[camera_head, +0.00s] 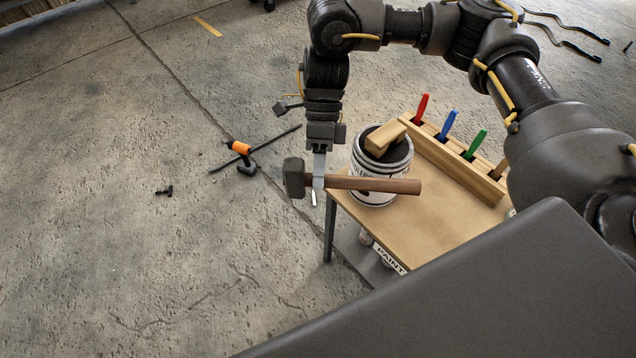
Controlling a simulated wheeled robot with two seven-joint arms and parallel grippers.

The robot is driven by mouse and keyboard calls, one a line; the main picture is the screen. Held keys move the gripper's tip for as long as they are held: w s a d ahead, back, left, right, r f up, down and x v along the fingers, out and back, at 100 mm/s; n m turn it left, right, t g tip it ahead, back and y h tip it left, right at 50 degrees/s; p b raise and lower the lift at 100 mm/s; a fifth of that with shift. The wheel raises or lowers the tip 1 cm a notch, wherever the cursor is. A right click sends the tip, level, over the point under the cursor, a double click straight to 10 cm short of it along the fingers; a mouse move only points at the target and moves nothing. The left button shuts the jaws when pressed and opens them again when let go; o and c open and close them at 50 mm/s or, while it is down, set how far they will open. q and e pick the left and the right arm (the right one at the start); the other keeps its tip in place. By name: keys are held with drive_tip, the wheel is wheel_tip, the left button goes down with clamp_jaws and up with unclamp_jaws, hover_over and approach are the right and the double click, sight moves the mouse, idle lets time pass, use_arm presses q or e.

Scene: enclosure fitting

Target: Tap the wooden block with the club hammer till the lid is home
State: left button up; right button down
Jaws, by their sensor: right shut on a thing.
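My right gripper (318,183) is shut on the club hammer (374,185), near the head end of its wooden handle. The hammer lies level in the air, its grey head to the left and its handle pointing right, in front of the paint can. The wooden block (386,136) rests on top of the white-labelled can (373,175), set at a slant. The can stands on the small wooden table (432,222). The lid (398,152) shows only as a dark surface beneath the block; how it sits is unclear. My left gripper is out of view.
A wooden rack along the table's far right side holds a red (422,106), a blue (448,124) and a green handled tool (475,144). A paint tin (388,260) stands below the table. An orange and black tool (241,150) lies on the concrete floor at left.

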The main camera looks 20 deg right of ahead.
drive_tip(key=w+d+r+m+t, duration=0.2)
drive_tip(key=d+m+t, duration=0.1)
drive_tip(key=d+m, duration=0.4)
drive_tip(key=w+d+r+m+t+p, duration=0.1)
drive_tip(key=d+r+m+t, duration=0.2)
drive_tip(key=d+m, duration=0.3)
drive_tip(key=w+d+r+m+t+y, duration=0.1)
drive_tip(key=w+d+r+m+t, duration=0.1)
drive_tip(key=d+m+t, duration=0.3)
drive_tip(key=d+r+m, duration=0.1)
drive_tip(key=d+m, duration=0.1)
drive_tip(key=m, duration=0.1)
drive_tip(key=shift+w+d+m+p, duration=0.3)
drive_tip(key=shift+w+m, duration=0.05)
drive_tip(key=shift+m, duration=0.05)
wheel_tip(320, 180, down, 5)
drive_tip(key=b, duration=0.5)
drive_tip(key=shift+f+b, duration=0.15)
drive_tip(key=shift+b, duration=0.15)
drive_tip(key=shift+f, duration=0.1)
drive_tip(key=shift+r+p, duration=0.4)
drive_tip(key=shift+p, duration=0.4)
